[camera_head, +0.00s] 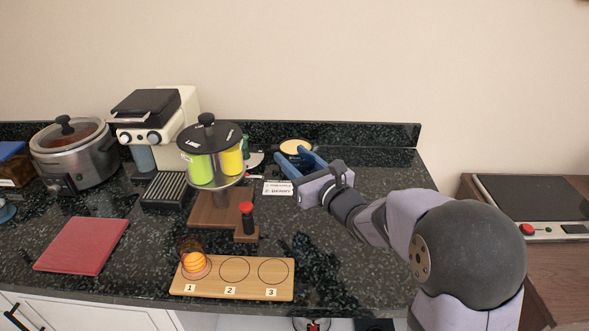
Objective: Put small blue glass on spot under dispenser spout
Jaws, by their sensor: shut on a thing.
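The dispenser (207,138) has a black lid and green and yellow chambers on a wooden base (208,212). A red-topped post (246,208) stands at its front right. Its spout and the spot under it are hard to make out. My gripper (293,158) is behind and to the right of the dispenser, near the counter's back. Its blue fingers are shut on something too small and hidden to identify. A round pale-yellow-topped thing (295,147) shows at the fingertips; I cannot tell if they touch it. I cannot clearly make out the small blue glass.
A wooden board (262,291) with spots marked 1, 2 and 3 lies in front; a glass with orange contents (195,264) stands on spot 1. A red mat (82,245), cooker (75,155) and coffee machine (155,115) are left. The counter right of the board is clear.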

